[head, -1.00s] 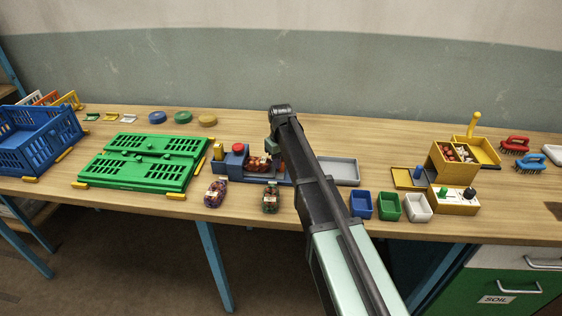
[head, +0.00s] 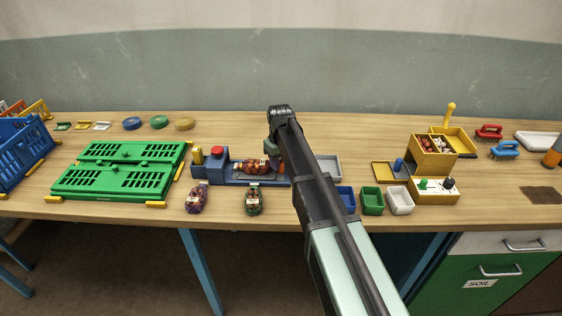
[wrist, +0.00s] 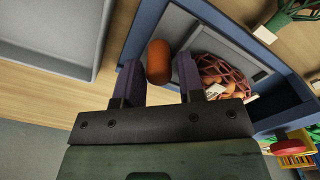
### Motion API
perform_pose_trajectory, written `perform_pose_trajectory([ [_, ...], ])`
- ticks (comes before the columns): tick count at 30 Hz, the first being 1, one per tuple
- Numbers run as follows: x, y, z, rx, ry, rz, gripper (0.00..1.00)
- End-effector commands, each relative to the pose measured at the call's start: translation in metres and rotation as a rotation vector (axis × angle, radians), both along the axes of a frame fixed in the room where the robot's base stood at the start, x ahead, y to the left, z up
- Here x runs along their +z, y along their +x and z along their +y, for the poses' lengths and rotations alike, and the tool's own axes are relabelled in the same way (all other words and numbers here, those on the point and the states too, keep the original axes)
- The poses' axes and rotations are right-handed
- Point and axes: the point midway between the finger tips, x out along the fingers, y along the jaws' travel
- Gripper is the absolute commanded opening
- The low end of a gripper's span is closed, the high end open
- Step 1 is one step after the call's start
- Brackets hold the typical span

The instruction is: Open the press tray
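The blue press (head: 213,173), with a red knob (head: 217,150) on top, stands left of my arm. Its grey tray (wrist: 208,42) reaches out to the right, carrying a net sack of orange-brown produce (head: 249,168). The sack also shows in the wrist view (wrist: 222,76).
Two filled net sacks (head: 196,198) (head: 253,199) stand in front of the press. A grey tray (head: 329,163) lies right of my arm, near small bins (head: 372,202). A green crate (head: 118,180) lies left. A yellow box (head: 432,158) stands right.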

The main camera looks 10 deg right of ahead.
Motion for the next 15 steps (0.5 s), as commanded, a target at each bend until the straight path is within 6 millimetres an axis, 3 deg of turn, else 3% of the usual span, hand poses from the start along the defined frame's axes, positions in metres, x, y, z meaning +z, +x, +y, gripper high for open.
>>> perform_pose_trajectory([
  [8,0.007,0.0,0.0,0.0,0.0,0.0,0.36],
  [15,0.059,0.0,0.0,0.0,0.0,0.0,0.36],
])
